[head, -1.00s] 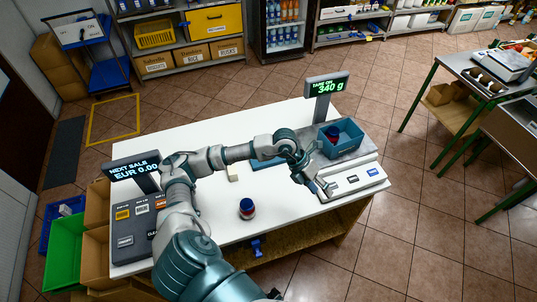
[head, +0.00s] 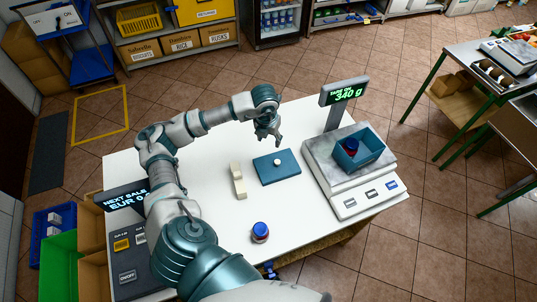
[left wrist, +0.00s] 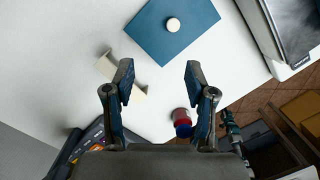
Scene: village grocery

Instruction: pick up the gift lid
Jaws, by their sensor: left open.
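The gift lid, a flat dark-blue plate (head: 288,174) with a round white knob, lies on the white counter left of the scale. In the left wrist view the lid (left wrist: 152,42) shows beyond the fingertips. My left gripper (head: 269,143) is above the counter, just behind the lid and apart from it. Its two fingers (left wrist: 159,76) are spread with nothing between them. A blue open box (head: 375,158) stands on the scale with a jar inside it. My right gripper is not seen.
A cream block-like piece (head: 238,180) lies left of the lid. A jar with a blue cap (head: 260,232) stands near the front edge. The scale (head: 345,190) with its display (head: 343,92) fills the right end. The back of the counter is clear.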

